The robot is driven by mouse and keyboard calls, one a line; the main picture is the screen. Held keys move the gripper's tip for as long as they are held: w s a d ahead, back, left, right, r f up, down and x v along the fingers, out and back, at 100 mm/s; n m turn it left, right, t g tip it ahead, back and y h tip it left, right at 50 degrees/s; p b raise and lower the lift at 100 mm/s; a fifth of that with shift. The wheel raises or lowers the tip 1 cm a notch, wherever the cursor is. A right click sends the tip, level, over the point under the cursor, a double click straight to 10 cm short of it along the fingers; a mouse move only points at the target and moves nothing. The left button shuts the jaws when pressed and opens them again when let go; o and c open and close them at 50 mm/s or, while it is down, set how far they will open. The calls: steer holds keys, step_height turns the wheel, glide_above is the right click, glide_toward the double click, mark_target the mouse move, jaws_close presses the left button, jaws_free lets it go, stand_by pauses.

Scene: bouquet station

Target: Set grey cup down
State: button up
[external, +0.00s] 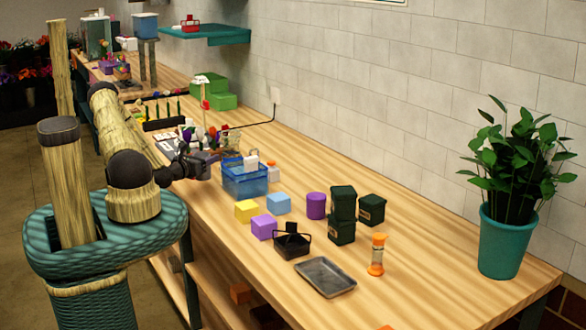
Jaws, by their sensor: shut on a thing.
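My gripper (208,160) is over the left long side of the wooden table (400,235), just left of the blue crate. It is small and dark in this view, and its fingers are partly hidden by my wrist. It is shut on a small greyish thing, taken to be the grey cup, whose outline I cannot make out. I cannot tell its height above the table or whether it touches anything.
A blue crate (245,184) stands right of my gripper, with flowers (212,135) close behind.

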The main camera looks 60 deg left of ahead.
steer(key=shift+f, duration=1.7)
steer(key=shift+f, duration=0.1)
steer(key=o, duration=1)
steer(key=shift+o, duration=0.2)
steer(key=shift+r+p, duration=0.2)
steer(key=shift+p, duration=0.1)
steer(key=b+v, duration=0.3)
steer(key=v, duration=0.8)
steer(key=shift+s+f, duration=0.15)
steer(key=shift+s+d, duration=0.2)
steer(key=shift+s, duration=0.1)
